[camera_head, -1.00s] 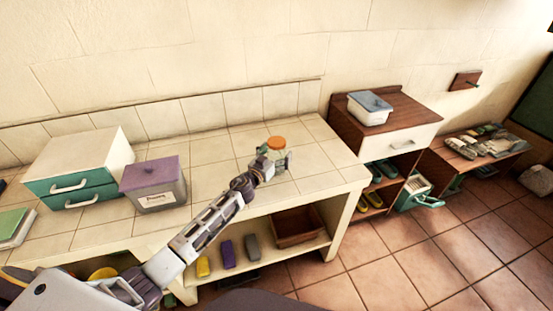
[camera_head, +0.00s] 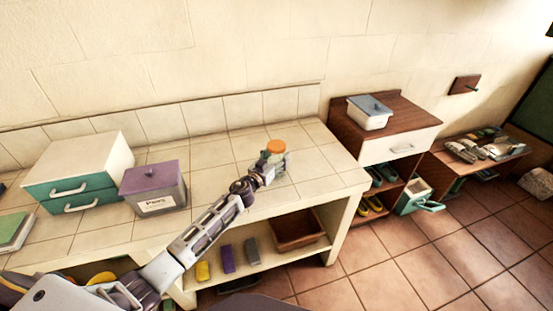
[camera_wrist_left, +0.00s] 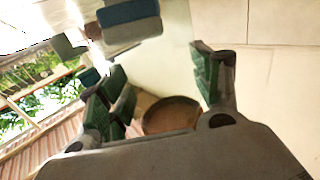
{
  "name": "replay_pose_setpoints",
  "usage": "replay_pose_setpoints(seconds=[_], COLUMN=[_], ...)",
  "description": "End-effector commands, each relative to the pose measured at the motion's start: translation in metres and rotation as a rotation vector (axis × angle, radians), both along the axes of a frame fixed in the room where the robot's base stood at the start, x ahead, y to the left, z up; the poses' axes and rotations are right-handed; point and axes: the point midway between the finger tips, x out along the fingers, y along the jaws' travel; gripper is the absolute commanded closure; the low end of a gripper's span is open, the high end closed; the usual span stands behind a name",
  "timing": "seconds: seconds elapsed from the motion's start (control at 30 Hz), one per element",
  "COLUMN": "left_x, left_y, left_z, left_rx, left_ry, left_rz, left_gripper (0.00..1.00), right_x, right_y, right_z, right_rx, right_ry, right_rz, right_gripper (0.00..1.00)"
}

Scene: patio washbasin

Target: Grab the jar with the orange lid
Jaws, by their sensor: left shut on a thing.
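The jar's orange lid (camera_head: 276,146) shows on the tiled counter (camera_head: 225,160), right of the middle. Most of the jar body is hidden by my left gripper (camera_head: 275,163). The gripper is shut on the jar, with its fingers at the jar's sides just below the lid. In the left wrist view, green-padded fingers (camera_wrist_left: 160,100) stand on either side of a round, brownish, shaded top (camera_wrist_left: 172,114), which looks like the jar's lid. I cannot tell whether the jar touches the counter. My right gripper is not in view.
A purple-lidded box (camera_head: 153,186) and a white-and-green drawer unit (camera_head: 75,175) stand on the counter to the left. A lower shelf holds a brown bin (camera_head: 297,229). A wooden cabinet (camera_head: 402,118) with a lidded container (camera_head: 369,112) stands right. The counter's right end is clear.

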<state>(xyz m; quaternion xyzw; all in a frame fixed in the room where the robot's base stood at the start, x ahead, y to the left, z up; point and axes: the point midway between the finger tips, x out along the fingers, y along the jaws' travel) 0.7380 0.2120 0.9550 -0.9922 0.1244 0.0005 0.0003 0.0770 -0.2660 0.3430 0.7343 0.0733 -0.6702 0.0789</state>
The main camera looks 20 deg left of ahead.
Motion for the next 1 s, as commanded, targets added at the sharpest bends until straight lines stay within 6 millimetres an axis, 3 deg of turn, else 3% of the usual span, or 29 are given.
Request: replay_pose_setpoints(seconds=[0.73,1.0], left_x=[0.0,0.0], left_y=[0.0,0.0], left_z=[0.083,0.098], left_rx=[0.001,0.0], left_ry=[-0.004,-0.003], left_rz=[-0.002,-0.001], left_gripper=[0.65,0.65], right_x=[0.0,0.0], right_y=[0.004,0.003], right_z=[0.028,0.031], right_rx=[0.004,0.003], right_ry=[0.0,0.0], right_rz=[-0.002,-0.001], right_gripper=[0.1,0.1])
